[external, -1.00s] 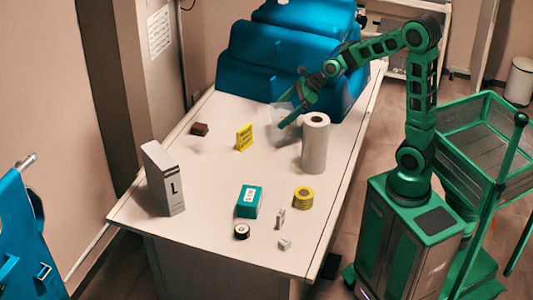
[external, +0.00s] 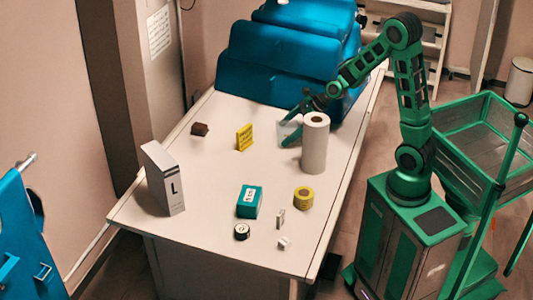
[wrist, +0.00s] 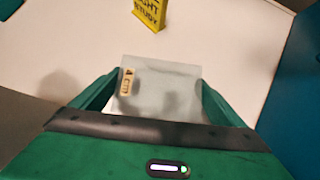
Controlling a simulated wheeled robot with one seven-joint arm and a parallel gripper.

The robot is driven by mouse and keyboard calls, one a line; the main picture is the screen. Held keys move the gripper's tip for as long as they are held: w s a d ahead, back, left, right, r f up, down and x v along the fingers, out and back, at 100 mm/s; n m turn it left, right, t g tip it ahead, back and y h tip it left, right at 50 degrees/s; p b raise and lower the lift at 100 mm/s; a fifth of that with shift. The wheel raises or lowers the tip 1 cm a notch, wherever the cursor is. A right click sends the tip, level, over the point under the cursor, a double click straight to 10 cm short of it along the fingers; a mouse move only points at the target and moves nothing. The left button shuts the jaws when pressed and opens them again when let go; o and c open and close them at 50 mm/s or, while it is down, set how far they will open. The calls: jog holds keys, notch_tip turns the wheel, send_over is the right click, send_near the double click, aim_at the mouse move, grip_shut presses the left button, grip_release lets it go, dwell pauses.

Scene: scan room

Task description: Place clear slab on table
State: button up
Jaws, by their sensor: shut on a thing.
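The clear slab (wrist: 165,85) is a see-through square plate with a small tan label marked "4 cm". My gripper (wrist: 160,100) is shut on it, with one green finger at each side edge. In the external view the slab (external: 288,131) is at or just above the white table (external: 220,205), behind the paper roll, and my gripper (external: 305,108) is above it. I cannot tell whether the slab touches the table. The paper roll hides part of the slab and gripper.
The white paper roll (external: 314,145) stands close in front of my gripper. A yellow sign (external: 244,137) is to the left, with a brown block (external: 200,129) beyond. Blue cushions (external: 275,62) are behind. A grey-white box (external: 162,178), teal box (external: 249,201) and yellow tape roll (external: 303,198) are nearer.

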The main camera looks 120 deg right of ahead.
jog(key=shift+f, duration=0.25)
jog(key=o, duration=1.3)
jog(key=shift+f, duration=0.1)
jog(key=shift+s+a+r, duration=0.1)
jog(key=shift+s+r, duration=0.1)
jog(key=shift+r, duration=0.2)
jog(key=v, duration=1.1)
jog(key=shift+s+a+r, duration=0.1)
